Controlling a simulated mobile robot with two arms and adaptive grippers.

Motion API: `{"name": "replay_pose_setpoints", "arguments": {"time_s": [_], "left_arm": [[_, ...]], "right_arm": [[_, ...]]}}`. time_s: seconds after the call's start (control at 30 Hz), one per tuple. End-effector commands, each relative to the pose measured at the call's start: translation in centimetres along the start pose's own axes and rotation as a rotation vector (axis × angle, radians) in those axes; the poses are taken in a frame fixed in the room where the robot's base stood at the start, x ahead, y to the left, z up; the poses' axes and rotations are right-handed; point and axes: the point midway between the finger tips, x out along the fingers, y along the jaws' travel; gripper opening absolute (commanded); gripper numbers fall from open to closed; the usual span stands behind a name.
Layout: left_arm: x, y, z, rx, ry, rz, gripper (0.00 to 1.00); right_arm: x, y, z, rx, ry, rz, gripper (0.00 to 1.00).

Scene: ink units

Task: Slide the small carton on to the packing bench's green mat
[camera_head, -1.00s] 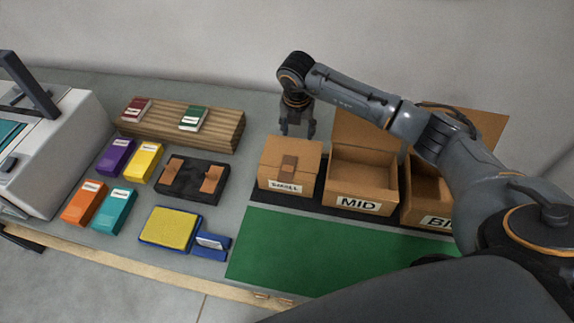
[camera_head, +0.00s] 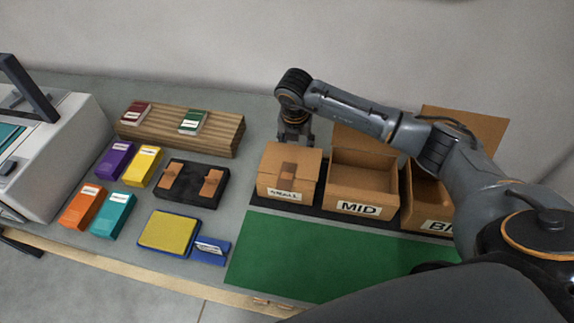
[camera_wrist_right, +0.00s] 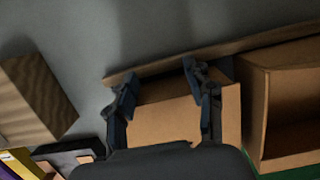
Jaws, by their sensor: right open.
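The small carton (camera_head: 270,178) is a closed brown box with a tape strip on top and a SMALL label on its front. It stands on a dark strip behind the green mat (camera_head: 310,255). My right gripper (camera_head: 296,137) points down just behind the carton, its fingertips partly hidden by the carton's rear edge. In the right wrist view the open gripper (camera_wrist_right: 160,80) has its fingers apart, with the carton (camera_wrist_right: 168,122) showing between them. I cannot tell whether they touch it. My left gripper is not in view.
The open MID carton (camera_head: 362,182) stands just right of the small carton, and a bigger open carton (camera_head: 424,208) stands beyond it. A wooden block (camera_head: 217,133), a black tray (camera_head: 172,189) and coloured packs lie to the left. The visible mat surface is bare.

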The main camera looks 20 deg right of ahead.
Motion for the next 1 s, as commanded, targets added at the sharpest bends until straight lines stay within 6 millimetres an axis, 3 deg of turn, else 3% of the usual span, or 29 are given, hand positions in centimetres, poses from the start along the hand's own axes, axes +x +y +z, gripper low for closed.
{"name": "replay_pose_setpoints", "arguments": {"time_s": [1.0], "left_arm": [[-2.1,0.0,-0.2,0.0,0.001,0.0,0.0]], "right_arm": [[-1.2,0.0,-6.1,-0.003,0.002,-0.001,0.53]]}}
